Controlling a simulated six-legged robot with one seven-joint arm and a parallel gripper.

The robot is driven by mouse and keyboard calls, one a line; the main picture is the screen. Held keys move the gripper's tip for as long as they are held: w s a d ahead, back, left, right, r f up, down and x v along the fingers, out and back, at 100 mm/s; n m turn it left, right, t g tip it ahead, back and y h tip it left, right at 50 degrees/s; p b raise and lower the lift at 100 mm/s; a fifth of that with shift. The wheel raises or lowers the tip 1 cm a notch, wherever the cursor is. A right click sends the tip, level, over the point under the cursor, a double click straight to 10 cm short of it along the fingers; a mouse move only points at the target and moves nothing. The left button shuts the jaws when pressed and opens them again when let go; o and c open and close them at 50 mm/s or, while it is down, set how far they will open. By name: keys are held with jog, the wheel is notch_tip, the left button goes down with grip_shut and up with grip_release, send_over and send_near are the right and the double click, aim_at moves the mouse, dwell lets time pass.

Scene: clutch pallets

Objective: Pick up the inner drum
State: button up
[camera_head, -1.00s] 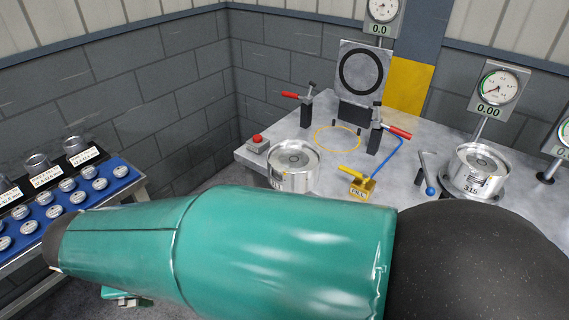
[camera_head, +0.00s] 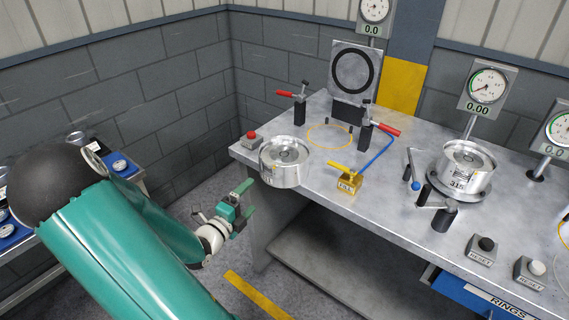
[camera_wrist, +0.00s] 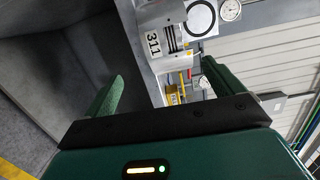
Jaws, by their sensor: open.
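A silver metal drum (camera_head: 285,162) stands upright at the bench's front left edge. In the wrist view this drum (camera_wrist: 158,18) shows close up, partly cropped, with a label reading 311. A second silver drum (camera_head: 466,165), marked 315, sits on a round base under a gauge at the right. Which one is the inner drum is not marked. My green gripper (camera_head: 247,198) is open and empty, off the bench's front edge, left of and below the first drum, apart from it. Its two fingers also show in the wrist view (camera_wrist: 163,72).
A gauge (camera_head: 487,87) rises behind the second drum. Open floor lies before the bench.

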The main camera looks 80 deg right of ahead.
aim_at(270, 174)
jog(key=x, duration=0.8)
jog(key=shift+f, duration=0.1)
jog(key=shift+s+r+x, duration=0.1)
jog(key=shift+x, duration=1.4)
jog(key=shift+s+r+x, duration=0.1)
jog(key=shift+r+x, duration=0.05)
jog(key=shift+x, duration=1.35)
jog(key=shift+a, duration=0.1)
jog(key=c, duration=2)
jog(key=shift+r, duration=0.3)
grip_shut()
jog(key=shift+r, duration=0.1)
